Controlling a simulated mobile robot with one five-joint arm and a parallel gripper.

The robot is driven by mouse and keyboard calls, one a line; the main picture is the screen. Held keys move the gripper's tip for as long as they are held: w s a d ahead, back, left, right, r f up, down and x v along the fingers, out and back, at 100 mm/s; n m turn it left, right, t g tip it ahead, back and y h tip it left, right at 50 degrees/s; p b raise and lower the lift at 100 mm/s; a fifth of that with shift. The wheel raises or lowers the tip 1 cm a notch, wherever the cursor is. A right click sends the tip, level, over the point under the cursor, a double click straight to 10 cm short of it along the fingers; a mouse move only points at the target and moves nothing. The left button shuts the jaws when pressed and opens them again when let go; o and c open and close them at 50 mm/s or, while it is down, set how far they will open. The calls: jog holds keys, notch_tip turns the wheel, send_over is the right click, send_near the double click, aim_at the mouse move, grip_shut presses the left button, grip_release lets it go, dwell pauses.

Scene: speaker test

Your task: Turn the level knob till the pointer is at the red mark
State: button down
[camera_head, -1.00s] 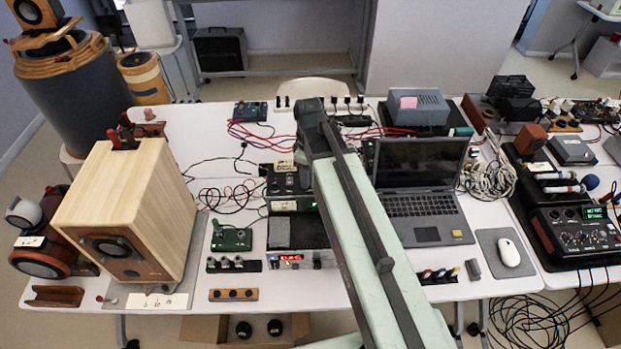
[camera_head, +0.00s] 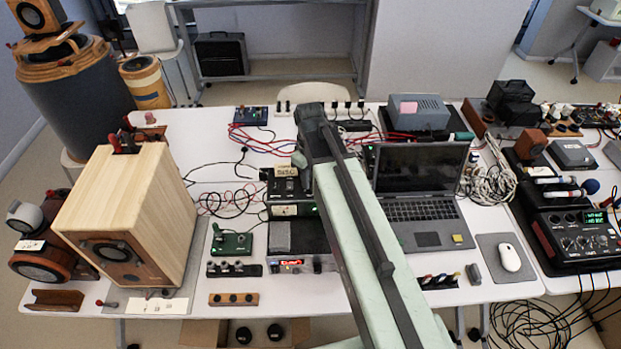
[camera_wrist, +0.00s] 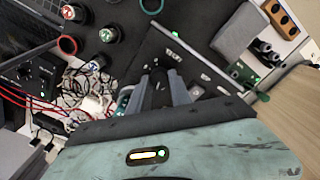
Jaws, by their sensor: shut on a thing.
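My gripper (camera_wrist: 164,82) is in the middle of the wrist view, its dark fingers shut at the front panel of a black device (camera_wrist: 192,62). The level knob is between the fingers and is hidden by them. White lettering shows on the panel just beyond the fingertips, too small to read. The pointer and the red mark cannot be made out. In the head view the black device (camera_head: 283,187) stands mid-table, partly behind my arm. My gripper's fingers are hidden there.
A unit with a red display (camera_head: 291,263) sits in front. A laptop (camera_head: 424,205) stands right of my arm, and a wooden speaker (camera_head: 130,210) at the left. Red cables (camera_head: 250,136) lie behind. Bare white tabletop shows near the front.

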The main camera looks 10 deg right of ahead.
jog(key=m, duration=0.5)
jog(key=shift+m, duration=0.3)
jog(key=m, duration=0.5)
jog(key=shift+d, duration=0.1)
jog(key=shift+m, duration=0.3)
jog(key=c, duration=1.2)
grip_release()
notch_tip(320, 180, up, 8)
jog(key=p, duration=0.8)
jog(key=shift+f, duration=0.1)
